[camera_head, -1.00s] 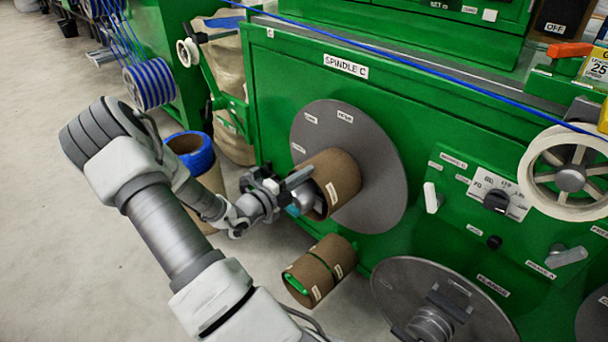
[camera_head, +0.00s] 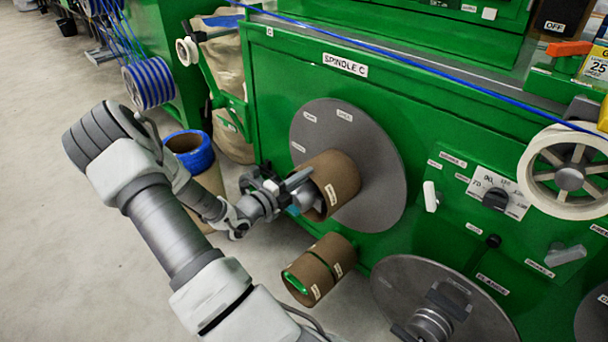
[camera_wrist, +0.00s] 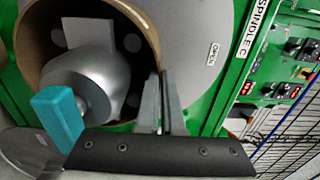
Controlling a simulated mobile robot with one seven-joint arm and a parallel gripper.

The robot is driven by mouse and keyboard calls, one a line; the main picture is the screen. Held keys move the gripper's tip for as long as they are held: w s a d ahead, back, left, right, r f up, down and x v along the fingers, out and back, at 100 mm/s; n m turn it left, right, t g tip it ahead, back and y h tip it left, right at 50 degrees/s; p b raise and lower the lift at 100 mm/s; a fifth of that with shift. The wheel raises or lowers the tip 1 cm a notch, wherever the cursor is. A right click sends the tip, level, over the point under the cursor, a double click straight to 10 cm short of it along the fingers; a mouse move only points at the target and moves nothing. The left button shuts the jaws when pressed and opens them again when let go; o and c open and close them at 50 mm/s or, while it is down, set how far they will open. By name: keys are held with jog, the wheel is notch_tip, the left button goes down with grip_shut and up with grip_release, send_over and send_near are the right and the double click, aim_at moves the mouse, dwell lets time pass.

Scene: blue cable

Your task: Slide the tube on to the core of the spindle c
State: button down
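The brown cardboard tube (camera_head: 343,172) is around the core of spindle C, lying close to the grey disc (camera_head: 375,140). I cannot tell if it touches the disc. In the wrist view, the tube's rim (camera_wrist: 28,45) surrounds the silver core (camera_wrist: 90,75), with a gap between them. A teal piece (camera_wrist: 58,116) stands in front of the core. My gripper (camera_head: 297,190) is at the tube's near end. In the wrist view its two grey fingers (camera_wrist: 163,104) are close together at the rim's right side, pinching the tube wall. The hidden far end cannot be seen.
A second brown tube (camera_head: 320,268) with green inside is below. Another grey disc (camera_head: 400,285) is at the lower right. A tall tube with blue cable (camera_head: 190,150) stands behind my arm. The green machine front (camera_head: 430,130) carries knobs and a white reel (camera_head: 535,165).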

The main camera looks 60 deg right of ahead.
jog(key=shift+s+d, duration=0.1)
jog(key=shift+s, duration=0.05)
jog(key=shift+c, duration=2.3)
grip_release()
jog(key=shift+f, duration=0.1)
jog(key=shift+w+a+f, duration=0.2)
jog(key=shift+f, duration=0.15)
jog(key=shift+c, duration=1.4)
jog(key=shift+w+a, duration=0.15)
jog(key=shift+a, duration=0.55)
